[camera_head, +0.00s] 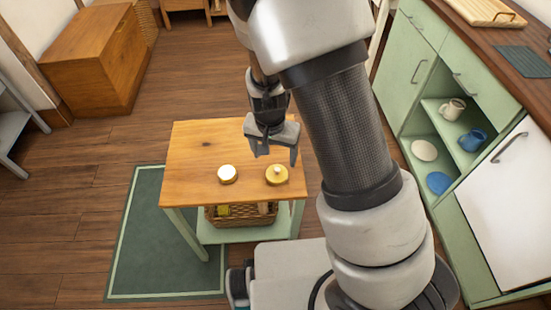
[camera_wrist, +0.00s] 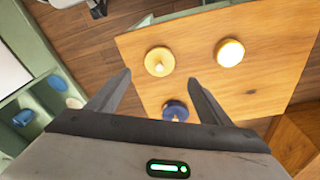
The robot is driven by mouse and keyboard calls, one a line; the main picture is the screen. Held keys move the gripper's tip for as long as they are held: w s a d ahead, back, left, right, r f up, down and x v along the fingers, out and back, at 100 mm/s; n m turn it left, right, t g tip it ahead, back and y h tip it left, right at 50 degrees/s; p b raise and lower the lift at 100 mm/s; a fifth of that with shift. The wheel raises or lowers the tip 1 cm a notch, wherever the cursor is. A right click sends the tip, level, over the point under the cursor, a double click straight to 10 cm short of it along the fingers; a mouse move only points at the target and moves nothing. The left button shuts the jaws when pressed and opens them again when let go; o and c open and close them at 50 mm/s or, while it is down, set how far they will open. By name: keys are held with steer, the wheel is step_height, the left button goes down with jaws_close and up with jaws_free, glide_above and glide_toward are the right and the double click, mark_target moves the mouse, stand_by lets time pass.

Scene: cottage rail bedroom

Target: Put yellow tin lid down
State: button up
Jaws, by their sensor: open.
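A round yellow lid with a small pale knob (camera_head: 277,176) rests knob up near the front right of the small wooden table (camera_head: 190,150). It also shows in the wrist view (camera_wrist: 158,62). I cannot tell whether a tin is under it. My gripper (camera_head: 276,158) is open and above the table, behind the yellow lid and apart from it. In the wrist view a small dark blue round piece with a knob (camera_wrist: 174,110) shows between the fingers (camera_wrist: 158,82), not held. My gripper hides it in the head view.
A round yellow tin with a white top (camera_head: 227,174) stands left of the yellow lid. A wicker basket (camera_head: 238,214) sits on the lower shelf. The green cabinet (camera_head: 405,62) at the right holds cups and plates. The table's left part is clear.

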steer(key=s+d+r+n+t+y, duration=0.1)
steer(key=s+d+r, duration=0.15)
steer(key=r, duration=0.65)
steer(key=s+d+r+n+t, duration=0.15)
steer(key=s+r, duration=0.25)
steer(key=r, duration=0.4)
steer(key=s+d+r+n+y, duration=0.1)
steer(key=s+d+r, duration=0.15)
steer(key=r, duration=0.65)
steer(key=s+d+r, duration=0.1)
steer(key=s+r, duration=0.1)
steer(key=s, duration=0.1)
steer(key=s+d+r+t+h, duration=0.1)
steer(key=s+d+r, duration=0.1)
steer(key=s+r, duration=0.1)
steer(key=shift+s+d+n, duration=0.25)
steer(key=shift+s+n, duration=0.2)
steer(key=shift+s, duration=0.3)
steer(key=shift+t, duration=0.25)
